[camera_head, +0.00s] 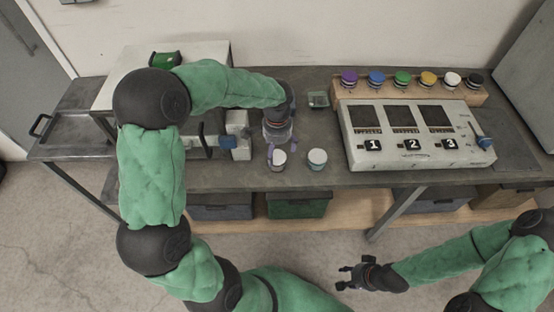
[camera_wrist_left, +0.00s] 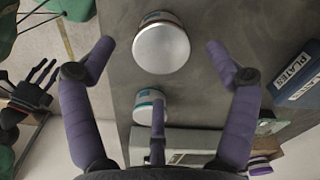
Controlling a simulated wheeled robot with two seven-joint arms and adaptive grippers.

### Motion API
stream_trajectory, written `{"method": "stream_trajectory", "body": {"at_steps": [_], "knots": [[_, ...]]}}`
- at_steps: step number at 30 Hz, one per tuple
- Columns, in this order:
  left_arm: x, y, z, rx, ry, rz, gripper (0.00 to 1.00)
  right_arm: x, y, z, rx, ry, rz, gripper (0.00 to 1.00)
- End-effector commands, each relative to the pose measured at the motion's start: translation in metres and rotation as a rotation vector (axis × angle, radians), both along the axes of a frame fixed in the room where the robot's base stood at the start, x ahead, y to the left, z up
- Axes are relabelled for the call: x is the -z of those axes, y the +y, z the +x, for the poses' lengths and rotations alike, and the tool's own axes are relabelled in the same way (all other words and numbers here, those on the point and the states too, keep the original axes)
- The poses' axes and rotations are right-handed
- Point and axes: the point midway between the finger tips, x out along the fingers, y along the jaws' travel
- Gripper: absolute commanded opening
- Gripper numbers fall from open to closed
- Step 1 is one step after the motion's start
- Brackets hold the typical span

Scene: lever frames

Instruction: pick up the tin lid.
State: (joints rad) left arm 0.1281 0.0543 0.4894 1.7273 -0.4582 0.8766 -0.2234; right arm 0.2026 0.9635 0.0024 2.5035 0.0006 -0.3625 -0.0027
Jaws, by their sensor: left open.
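A small round tin with a pale lid (camera_head: 278,159) stands near the table's front edge. In the left wrist view its silver-grey lid (camera_wrist_left: 161,48) lies between the spread fingertips, with a gap on both sides. My left gripper (camera_head: 281,150) is open above it, its purple fingers apart; its fingers also show in the left wrist view (camera_wrist_left: 160,44). A second tin with a pale lid (camera_head: 317,157) stands just to the right in the head view. In the left wrist view a teal-banded tin (camera_wrist_left: 149,97) is partly hidden by a finger. My right gripper (camera_head: 350,278) is open and empty, in front of the table.
A grey panel (camera_head: 419,150) numbered 1 to 3 fills the table's right side, with a wooden rack (camera_head: 398,95) of coloured-lid jars behind it. A small tray (camera_head: 318,99) sits mid-table. A blue box labelled PLATES (camera_wrist_left: 299,77) shows beside the fingers. Bins (camera_head: 298,207) stand below.

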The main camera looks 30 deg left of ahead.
Motion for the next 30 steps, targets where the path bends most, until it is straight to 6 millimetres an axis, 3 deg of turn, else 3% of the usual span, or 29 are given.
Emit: {"method": "stream_trajectory", "body": {"at_steps": [1,6,14,19,30], "knots": [[0.013,0.001,0.000,0.000,0.003,0.000,0.87,0.008,0.000,0.000,0.000,0.000,0.000,0.40],[0.033,0.001,0.000,0.000,0.002,0.000,0.87,0.017,0.000,0.000,0.000,0.000,0.000,0.40],[0.034,0.001,0.000,0.000,0.001,0.000,0.87,0.016,0.000,0.000,0.000,0.000,0.000,0.40],[0.034,0.001,0.000,0.000,0.001,0.000,0.39,0.016,0.000,0.000,0.000,0.000,0.000,0.40],[0.034,0.001,0.000,0.000,0.001,-0.001,0.37,0.016,0.000,0.000,0.000,0.000,0.000,0.40]]}}
